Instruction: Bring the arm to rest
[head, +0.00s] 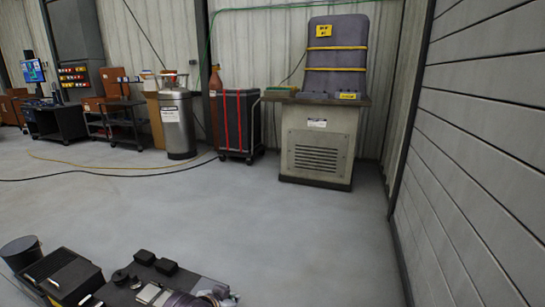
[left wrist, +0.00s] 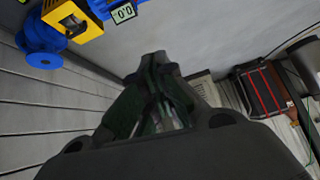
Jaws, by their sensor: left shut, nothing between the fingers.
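My left gripper (left wrist: 156,60) shows in the left wrist view with its dark fingers closed together at the tips. Nothing is held between them. It hangs over grey floor, apart from every object around it. Dark arm or body parts of mine show along the bottom left of the head view, but I cannot make out a gripper there. My right gripper is in neither view.
A bench-like machine (head: 318,142) and a black cart with red straps (head: 240,125) stand by the back wall. Cables cross the floor at left. A blue fitting (left wrist: 40,38) and yellow device (left wrist: 72,18) are near the gripper.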

